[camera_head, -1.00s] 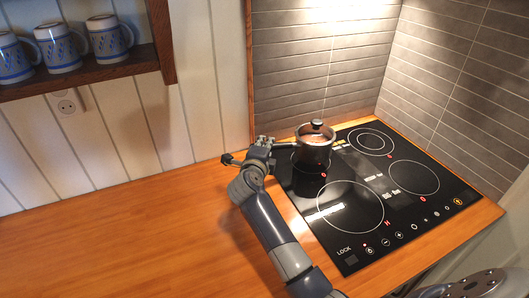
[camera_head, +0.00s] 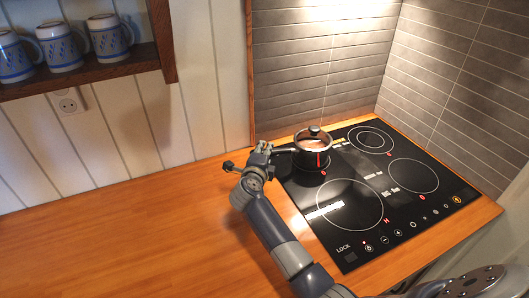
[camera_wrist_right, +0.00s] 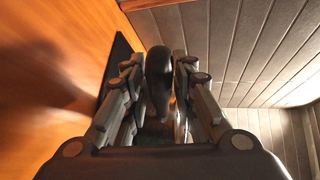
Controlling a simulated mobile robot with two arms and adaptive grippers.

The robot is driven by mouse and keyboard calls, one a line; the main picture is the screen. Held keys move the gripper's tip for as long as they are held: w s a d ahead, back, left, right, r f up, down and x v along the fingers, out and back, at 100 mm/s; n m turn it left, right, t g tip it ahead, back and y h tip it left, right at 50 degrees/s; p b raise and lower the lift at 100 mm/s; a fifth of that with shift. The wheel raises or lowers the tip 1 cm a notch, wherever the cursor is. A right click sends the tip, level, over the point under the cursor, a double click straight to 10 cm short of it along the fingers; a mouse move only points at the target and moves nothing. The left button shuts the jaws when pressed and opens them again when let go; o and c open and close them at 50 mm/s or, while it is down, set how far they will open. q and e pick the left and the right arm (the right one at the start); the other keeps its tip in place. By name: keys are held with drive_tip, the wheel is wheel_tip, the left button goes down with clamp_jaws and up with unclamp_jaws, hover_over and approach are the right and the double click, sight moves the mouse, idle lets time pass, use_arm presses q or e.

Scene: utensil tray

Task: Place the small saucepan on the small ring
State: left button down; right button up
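The small saucepan (camera_head: 313,154), steel with a lid and dark knob, is upright at the rear left of the black hob. The rear-left ring (camera_head: 311,173) shows only as an arc at its base; the pan hides the rest. I cannot tell whether the base touches the glass. My right gripper (camera_head: 277,150) is at the pan's left, shut on its handle. In the right wrist view the dark handle (camera_wrist_right: 158,75) lies between the two fingers (camera_wrist_right: 157,92). My left gripper is not in view.
The hob (camera_head: 345,240) has a double ring (camera_head: 370,153) at rear right and larger rings in front. A tiled wall (camera_head: 320,80) stands close behind. The wooden counter (camera_head: 120,240) at left is clear. Mugs (camera_head: 60,47) stand on a shelf at upper left.

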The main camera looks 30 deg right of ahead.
drive_tip(key=shift+r, duration=0.1)
drive_tip(key=shift+r, duration=0.1)
drive_tip(key=b+v, duration=0.2)
drive_tip(key=v, duration=1)
idle(0.4)
